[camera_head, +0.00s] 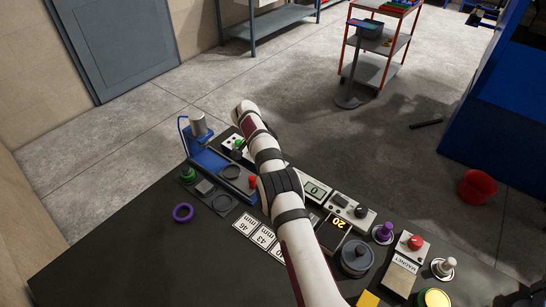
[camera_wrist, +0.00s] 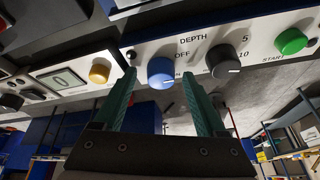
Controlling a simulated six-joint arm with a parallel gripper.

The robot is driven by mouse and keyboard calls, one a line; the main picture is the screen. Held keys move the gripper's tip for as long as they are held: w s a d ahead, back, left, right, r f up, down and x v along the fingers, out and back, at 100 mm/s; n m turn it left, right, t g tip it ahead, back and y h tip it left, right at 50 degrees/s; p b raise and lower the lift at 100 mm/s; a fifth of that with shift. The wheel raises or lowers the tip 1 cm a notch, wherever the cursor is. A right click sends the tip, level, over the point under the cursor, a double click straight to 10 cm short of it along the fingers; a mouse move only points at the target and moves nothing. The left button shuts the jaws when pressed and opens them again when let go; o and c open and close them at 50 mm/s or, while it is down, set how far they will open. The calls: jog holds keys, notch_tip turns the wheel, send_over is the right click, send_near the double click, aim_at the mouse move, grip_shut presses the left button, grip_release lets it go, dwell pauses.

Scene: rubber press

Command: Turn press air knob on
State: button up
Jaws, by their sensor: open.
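A control panel (camera_wrist: 205,55) with several knobs fills the upper part of the wrist view. A blue knob (camera_wrist: 160,70) sits on it with "OFF" printed beside it. I cannot tell which way its pointer is turned. My gripper (camera_wrist: 159,78) is open, its two green fingertips apart on either side of the blue knob in the picture. I cannot tell whether they touch it. The blue press (camera_head: 207,160) stands on the left of the table in the head view. My arm hides the gripper and much of the panel there.
A black knob (camera_wrist: 223,62) marked "DEPTH" and a green start button (camera_wrist: 291,41) are right of the blue knob. A yellow knob (camera_wrist: 99,71) is left. In the head view, a purple ring (camera_head: 183,213) lies on the dark table (camera_head: 130,240), whose front left is mostly clear.

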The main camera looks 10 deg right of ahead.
jog(key=v, duration=1.5)
jog(key=shift+r, duration=0.35)
jog(key=shift+a, duration=0.15)
